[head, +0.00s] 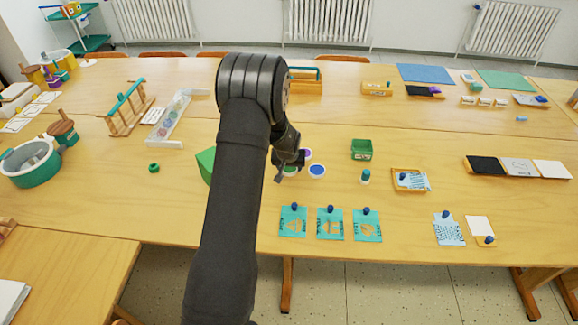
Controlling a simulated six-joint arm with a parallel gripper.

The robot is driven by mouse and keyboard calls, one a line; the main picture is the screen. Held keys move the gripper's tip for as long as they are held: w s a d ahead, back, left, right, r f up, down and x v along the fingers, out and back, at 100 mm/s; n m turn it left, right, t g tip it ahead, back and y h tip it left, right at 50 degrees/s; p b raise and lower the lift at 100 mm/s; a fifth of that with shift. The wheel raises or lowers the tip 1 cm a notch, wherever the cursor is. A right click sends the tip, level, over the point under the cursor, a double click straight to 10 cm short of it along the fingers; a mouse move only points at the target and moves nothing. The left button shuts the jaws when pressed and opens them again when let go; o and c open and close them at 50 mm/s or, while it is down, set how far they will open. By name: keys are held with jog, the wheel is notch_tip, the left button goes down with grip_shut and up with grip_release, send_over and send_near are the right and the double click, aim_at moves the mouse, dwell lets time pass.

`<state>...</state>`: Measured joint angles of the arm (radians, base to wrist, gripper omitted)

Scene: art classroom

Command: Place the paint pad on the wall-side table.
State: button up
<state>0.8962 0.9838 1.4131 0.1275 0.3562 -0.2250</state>
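My gripper (283,173) is low over the front long table, among small round pads. It is small and dark in the head view, and I cannot tell whether its fingers are open or shut. A white-rimmed blue round pad (317,171) lies just right of it. A purple round pad (306,154) lies behind, partly hidden by the gripper. A green round pad (291,171) is at the fingers, partly covered; I cannot tell whether it is held. Which pad is the paint pad is unclear. The wall-side table (340,95) runs behind, nearer the radiators.
A green tray (362,149) and a small bottle (365,176) stand to the right. Blue (426,73) and green (505,79) mats lie on the wall-side table. Its middle has bare room.

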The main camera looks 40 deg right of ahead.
aim_at(289, 170)
jog(key=o, duration=0.4)
jog(key=shift+c, duration=0.2)
jog(key=shift+r, duration=0.1)
jog(key=v, duration=1.2)
jog(key=x, duration=1.2)
jog(key=shift+f, duration=0.2)
notch_tip(289, 170, up, 3)
jog(key=shift+f, duration=0.15)
jog(key=shift+r, duration=0.45)
jog(key=shift+f, duration=0.15)
